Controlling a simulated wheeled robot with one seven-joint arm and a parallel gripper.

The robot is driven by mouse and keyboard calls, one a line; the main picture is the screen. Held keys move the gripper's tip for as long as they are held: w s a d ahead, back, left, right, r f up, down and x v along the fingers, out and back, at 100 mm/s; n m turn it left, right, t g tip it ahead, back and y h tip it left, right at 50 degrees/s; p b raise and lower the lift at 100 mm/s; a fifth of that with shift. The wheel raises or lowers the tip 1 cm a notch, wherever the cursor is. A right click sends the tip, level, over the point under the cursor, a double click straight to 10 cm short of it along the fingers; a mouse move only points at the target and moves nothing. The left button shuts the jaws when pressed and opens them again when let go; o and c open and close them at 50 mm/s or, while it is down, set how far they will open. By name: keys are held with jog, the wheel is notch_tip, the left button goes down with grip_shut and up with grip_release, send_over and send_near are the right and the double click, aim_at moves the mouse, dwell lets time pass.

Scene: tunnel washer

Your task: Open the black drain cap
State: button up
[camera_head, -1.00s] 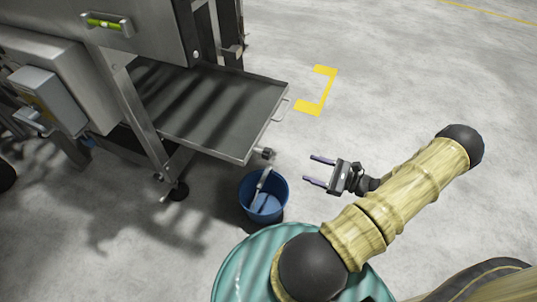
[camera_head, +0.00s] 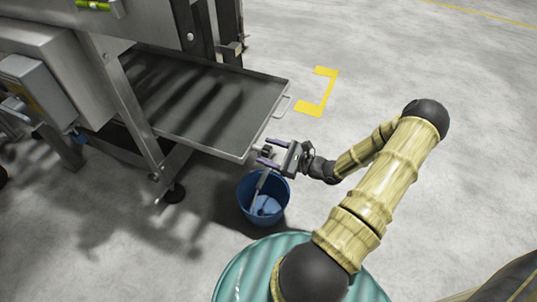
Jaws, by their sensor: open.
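The black drain cap (camera_head: 265,151) sits at the front right corner of the metal drip tray (camera_head: 222,112), above the blue bucket. My gripper (camera_head: 267,152) is open, with its two purple fingers pointing left, one on each side of the cap in the picture. The cap shows small and dark between them. I cannot tell whether the fingers touch it.
A blue bucket (camera_head: 245,204) with a light-handled tool inside stands on the floor below the tray corner. A teal drum (camera_head: 243,270) stands in front. The tray has a handle (camera_head: 281,106). Floor to the right is clear.

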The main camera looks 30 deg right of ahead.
jog(key=shift+w+a, duration=0.15)
jog(key=shift+c, duration=0.5)
jog(key=c, duration=0.9)
